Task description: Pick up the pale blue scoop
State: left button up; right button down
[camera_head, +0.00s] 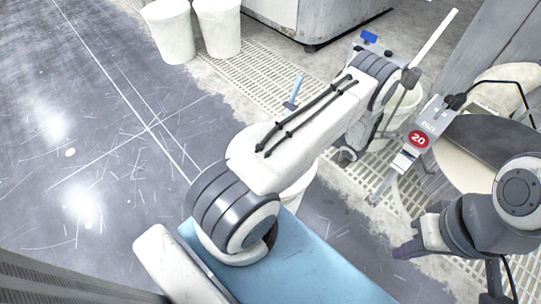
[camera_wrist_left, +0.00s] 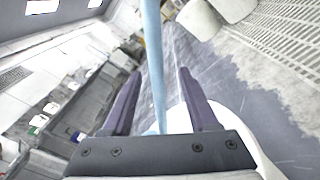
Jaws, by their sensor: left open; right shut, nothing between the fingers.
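The pale blue scoop shows as a thin upright handle (camera_head: 294,92) in the head view, just behind my left upper arm, which hides its lower part. In the left wrist view the handle (camera_wrist_left: 154,50) runs down between the two fingers of my left gripper (camera_wrist_left: 160,73). The fingers are open, with a gap on both sides of the handle. A white bucket (camera_head: 300,187) shows partly below my arm. My right gripper (camera_head: 408,248) is shut and empty at the lower right, well apart from the scoop.
Two white buckets (camera_head: 172,32) stand at the top left beside a floor grating (camera_head: 265,80). A round platen machine (camera_head: 490,150) stands at the right, near a grey-white unit marked 20 (camera_head: 418,138). A pale blue surface (camera_head: 310,265) lies below. The grey floor at left is clear.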

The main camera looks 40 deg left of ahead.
pick_arm(q)
jog(key=a, duration=0.1)
jog(key=a+b, duration=0.1)
jog(key=a, duration=0.3)
jog(key=shift+s+b, duration=0.25)
jog(key=shift+b, duration=0.05)
grip_shut()
dwell(1.0)
